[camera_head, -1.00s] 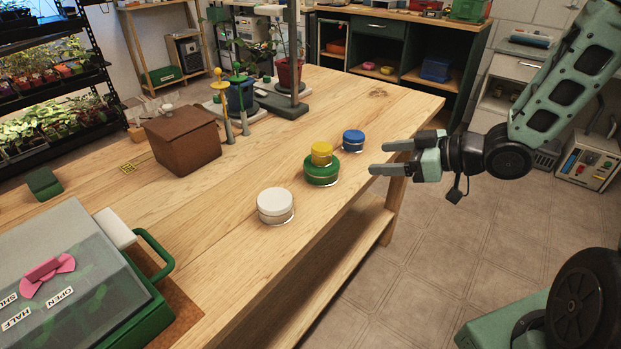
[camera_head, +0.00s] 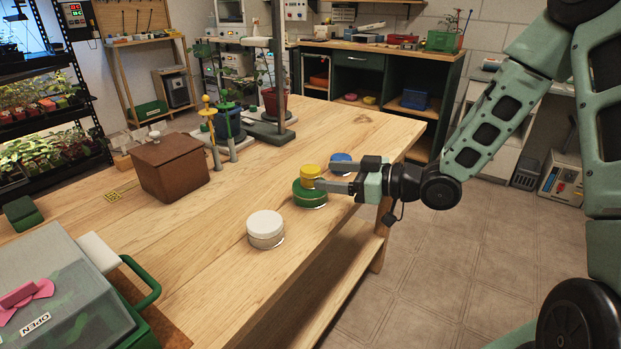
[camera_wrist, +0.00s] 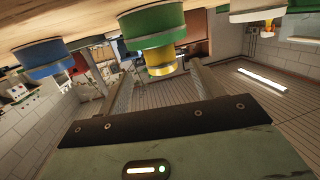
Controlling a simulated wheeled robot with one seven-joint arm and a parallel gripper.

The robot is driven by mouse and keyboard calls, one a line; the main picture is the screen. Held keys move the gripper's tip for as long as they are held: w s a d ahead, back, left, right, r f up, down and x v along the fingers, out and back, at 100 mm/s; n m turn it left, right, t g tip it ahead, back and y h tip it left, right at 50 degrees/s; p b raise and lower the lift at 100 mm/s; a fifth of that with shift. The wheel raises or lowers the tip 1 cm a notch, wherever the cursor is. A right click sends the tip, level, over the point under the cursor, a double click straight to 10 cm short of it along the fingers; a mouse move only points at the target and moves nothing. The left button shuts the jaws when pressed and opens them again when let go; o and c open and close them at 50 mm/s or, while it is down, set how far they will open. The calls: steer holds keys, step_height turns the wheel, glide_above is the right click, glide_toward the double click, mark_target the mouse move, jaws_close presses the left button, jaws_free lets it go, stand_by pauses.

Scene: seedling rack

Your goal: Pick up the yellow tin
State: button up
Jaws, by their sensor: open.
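The small yellow tin (camera_head: 310,171) stands on top of a wider green tin (camera_head: 309,196) near the table's right edge. My gripper (camera_head: 322,176) is open and level, reaching in from the right at about the yellow tin's height. Its nearer fingertip overlaps the yellow tin's right side in the head view. In the wrist view, which is upside down, the yellow tin (camera_wrist: 161,64) shows between the two spread fingers (camera_wrist: 160,78), under the green tin (camera_wrist: 152,25). Whether the fingers touch it I cannot tell.
A blue tin (camera_head: 340,161) stands just behind the fingers, partly hidden by them. A white tin (camera_head: 265,230) stands nearer the front edge. A brown box (camera_head: 170,168) and plant stands are farther left and back. The table (camera_head: 215,215) is clear between the box and tins.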

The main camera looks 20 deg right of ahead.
mark_target(320, 174)
steer(key=x, duration=0.5)
steer(key=shift+w+a+r, duration=0.15)
steer(key=shift+a, duration=0.15)
steer(key=c, duration=1.1)
steer(key=shift+o, duration=0.2)
